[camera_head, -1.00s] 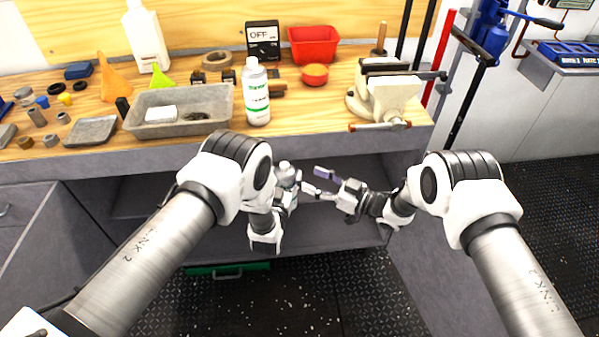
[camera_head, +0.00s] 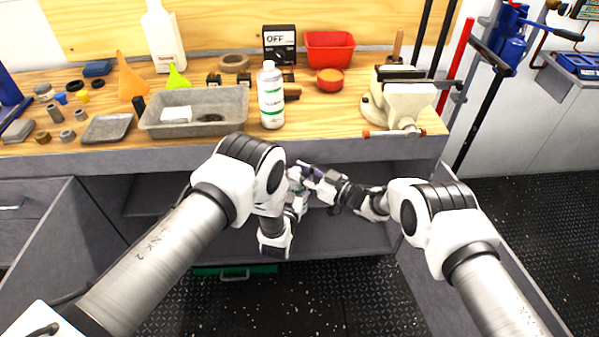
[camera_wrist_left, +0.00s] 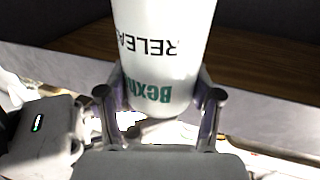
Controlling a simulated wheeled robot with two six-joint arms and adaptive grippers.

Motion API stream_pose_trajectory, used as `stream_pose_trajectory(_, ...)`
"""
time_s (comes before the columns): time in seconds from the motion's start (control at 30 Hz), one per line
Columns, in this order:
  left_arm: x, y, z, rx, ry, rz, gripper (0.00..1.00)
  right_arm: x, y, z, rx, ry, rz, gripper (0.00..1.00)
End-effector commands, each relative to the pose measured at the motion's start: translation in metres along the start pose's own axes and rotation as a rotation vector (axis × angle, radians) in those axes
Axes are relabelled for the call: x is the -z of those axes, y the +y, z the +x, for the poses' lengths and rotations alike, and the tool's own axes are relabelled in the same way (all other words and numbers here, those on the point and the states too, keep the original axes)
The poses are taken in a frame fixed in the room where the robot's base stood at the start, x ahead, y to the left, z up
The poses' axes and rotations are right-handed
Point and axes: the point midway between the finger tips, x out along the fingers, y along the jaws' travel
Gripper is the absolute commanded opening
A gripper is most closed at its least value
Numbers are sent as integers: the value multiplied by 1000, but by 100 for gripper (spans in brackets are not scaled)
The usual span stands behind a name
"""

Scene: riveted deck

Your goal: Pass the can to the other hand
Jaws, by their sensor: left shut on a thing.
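The can (camera_wrist_left: 162,45) is white with dark and green lettering and fills the upper middle of the left wrist view. My left gripper (camera_wrist_left: 160,108) is shut on it, one finger on each side. In the head view my left gripper (camera_head: 298,196) holds the can in front of the bench, below the worktop edge. The can is small and mostly hidden there by the grippers. My right gripper (camera_head: 307,175) comes in from the right with its fingers apart, right at the can. Whether its fingers touch the can is not clear.
The bench top above carries a white-and-green bottle (camera_head: 271,95), a grey tray (camera_head: 150,122), a red bin (camera_head: 330,50) and a vise (camera_head: 405,100) near its right end. Below the worktop is an open shelf space (camera_head: 345,235). A drawer (camera_head: 30,205) is at left.

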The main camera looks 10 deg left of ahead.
Motion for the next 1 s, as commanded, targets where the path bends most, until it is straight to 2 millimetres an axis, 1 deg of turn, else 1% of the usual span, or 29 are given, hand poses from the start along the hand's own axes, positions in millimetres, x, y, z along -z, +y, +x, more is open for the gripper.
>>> stream_pose_trajectory(0.03,1,0,2,0,1,0,0,0,-6,2,14,2,1,0)
stream_pose_trajectory(0.07,1,0,2,0,1,0,71,1,-6,2,14,4,0,0)
stream_pose_trajectory(0.1,1,0,2,-1,1,0,85,0,-6,3,15,4,1,0)
stream_pose_trajectory(0.13,1,0,2,-1,1,0,94,0,-6,3,14,3,1,0)
stream_pose_trajectory(0.47,0,0,0,0,0,0,94,1,-4,2,11,3,0,0)
stream_pose_trajectory(0.57,0,0,-7,-1,-1,0,94,1,-4,2,10,3,0,0)
stream_pose_trajectory(0.67,-1,0,-24,-1,-4,1,94,1,-4,2,10,3,0,0)
stream_pose_trajectory(0.9,-1,0,-85,-1,-5,1,94,1,-4,2,10,3,0,0)
stream_pose_trajectory(1.0,-1,0,-105,-1,-3,0,94,1,-4,2,10,3,0,0)
